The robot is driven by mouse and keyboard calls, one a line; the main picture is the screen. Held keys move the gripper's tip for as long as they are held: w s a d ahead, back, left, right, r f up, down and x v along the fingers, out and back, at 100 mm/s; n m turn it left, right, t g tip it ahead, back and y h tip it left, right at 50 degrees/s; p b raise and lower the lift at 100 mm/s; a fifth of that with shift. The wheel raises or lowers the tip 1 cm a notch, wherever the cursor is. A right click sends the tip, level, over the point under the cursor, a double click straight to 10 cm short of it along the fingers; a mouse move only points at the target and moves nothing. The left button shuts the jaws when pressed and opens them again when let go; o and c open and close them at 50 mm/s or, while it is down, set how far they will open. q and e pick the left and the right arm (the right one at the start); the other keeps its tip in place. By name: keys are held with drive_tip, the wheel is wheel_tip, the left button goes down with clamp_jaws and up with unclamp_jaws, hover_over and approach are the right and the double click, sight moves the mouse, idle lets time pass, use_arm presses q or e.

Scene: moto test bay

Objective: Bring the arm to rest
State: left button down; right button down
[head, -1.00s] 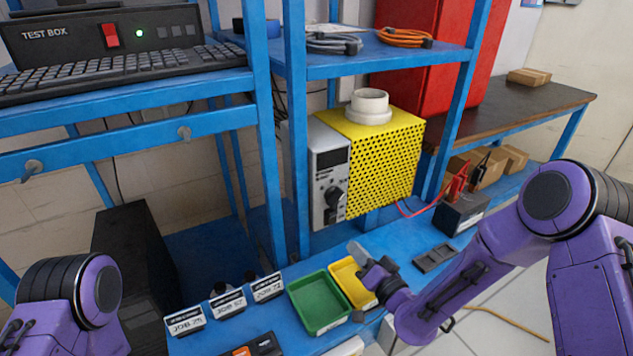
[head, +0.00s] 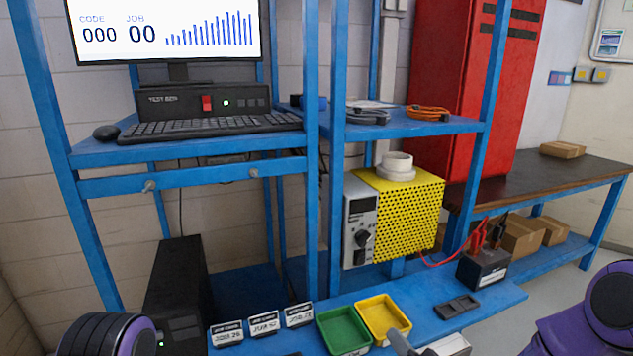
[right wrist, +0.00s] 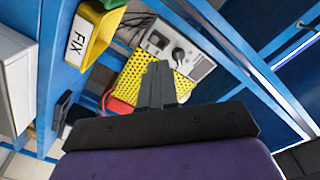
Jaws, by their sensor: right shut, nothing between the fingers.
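My right gripper (head: 402,343) shows at the bottom edge of the head view, just in front of the yellow tray; only its grey finger end is in the picture. In the right wrist view its fingers (right wrist: 157,85) are together and empty, and the yellow perforated box (right wrist: 148,78) lies beyond them. The purple links of my right arm (head: 592,315) are at the lower right of the head view. A part of my left arm (head: 105,335) shows at the lower left; its gripper is out of the picture.
Green tray (head: 343,330) and yellow tray (head: 383,316) stand on the blue bench, beside several job cards (head: 263,325). A black battery (head: 484,269) with red leads stands right. The yellow perforated box (head: 410,215) is behind. Blue posts (head: 337,150) rise from the bench.

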drive_tip(key=s+d+f+m+g+h, duration=0.1)
drive_tip(key=s+d+f+g+h, duration=0.2)
drive_tip(key=s+f, duration=0.4)
drive_tip(key=s+d+f+m+g+h, duration=0.1)
drive_tip(key=s+d+f+g+h, duration=0.3)
drive_tip(key=f, duration=0.5)
drive_tip(key=s+d+f+g, duration=0.2)
drive_tip(key=s, duration=0.5)
drive_tip(key=s+d+f+g+h, duration=0.1)
drive_tip(key=s+f+g, duration=0.1)
drive_tip(key=s, duration=0.5)
drive_tip(key=s+d+f+g+h, duration=0.1)
drive_tip(key=s+d+f+g, duration=0.1)
drive_tip(key=s, duration=0.5)
drive_tip(key=shift+s+d+f, duration=0.25)
drive_tip(key=shift+d+f, duration=0.05)
drive_tip(key=shift+f, duration=0.4)
